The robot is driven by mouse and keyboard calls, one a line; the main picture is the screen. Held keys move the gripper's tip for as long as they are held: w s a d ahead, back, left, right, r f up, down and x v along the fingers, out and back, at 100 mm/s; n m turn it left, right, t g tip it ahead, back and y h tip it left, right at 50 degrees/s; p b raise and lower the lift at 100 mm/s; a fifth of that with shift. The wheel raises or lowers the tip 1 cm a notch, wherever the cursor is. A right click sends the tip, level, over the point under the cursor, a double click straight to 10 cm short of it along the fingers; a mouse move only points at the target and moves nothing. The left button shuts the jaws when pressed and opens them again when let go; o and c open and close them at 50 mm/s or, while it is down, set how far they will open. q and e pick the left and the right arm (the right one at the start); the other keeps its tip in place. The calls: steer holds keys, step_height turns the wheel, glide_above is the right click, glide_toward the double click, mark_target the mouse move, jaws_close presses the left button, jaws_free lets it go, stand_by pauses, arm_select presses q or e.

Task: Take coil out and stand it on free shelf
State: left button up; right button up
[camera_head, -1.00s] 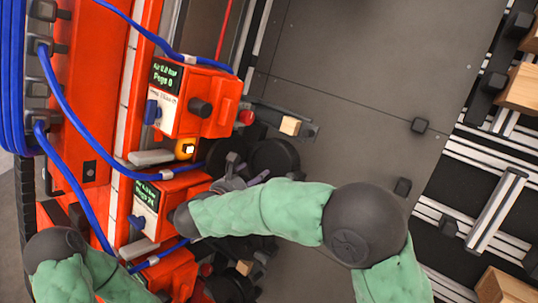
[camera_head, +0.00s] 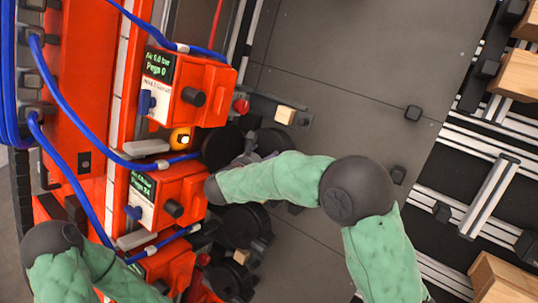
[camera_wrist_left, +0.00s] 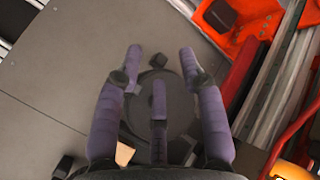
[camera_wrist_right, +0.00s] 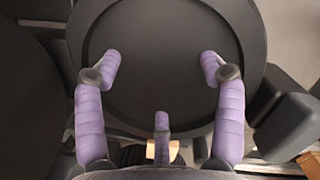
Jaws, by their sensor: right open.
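A dark round drum (camera_wrist_right: 165,45) with a raised rim fills the right wrist view. My right gripper (camera_wrist_right: 160,70) is open over its face, with nothing held. In the head view my right gripper (camera_head: 262,152) is beside several black drums (camera_head: 222,147) near the red units. No coil stands out clearly; I cannot tell whether a drum holds one. My left gripper (camera_wrist_left: 160,65) is open in the left wrist view, above another dark round drum (camera_wrist_left: 160,105). I cannot make out a free shelf.
The upper red unit (camera_head: 185,90) reads Pegs 0; the lower red unit (camera_head: 165,195) has a similar display. Blue hoses (camera_head: 75,115) loop across the left. A grey plate (camera_head: 350,70) is largely clear. Aluminium rails (camera_head: 490,195) and wooden blocks (camera_head: 515,75) lie right.

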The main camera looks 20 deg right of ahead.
steer(key=c, duration=1.1)
steer(key=shift+r, duration=0.1)
steer(key=shift+c, duration=0.2)
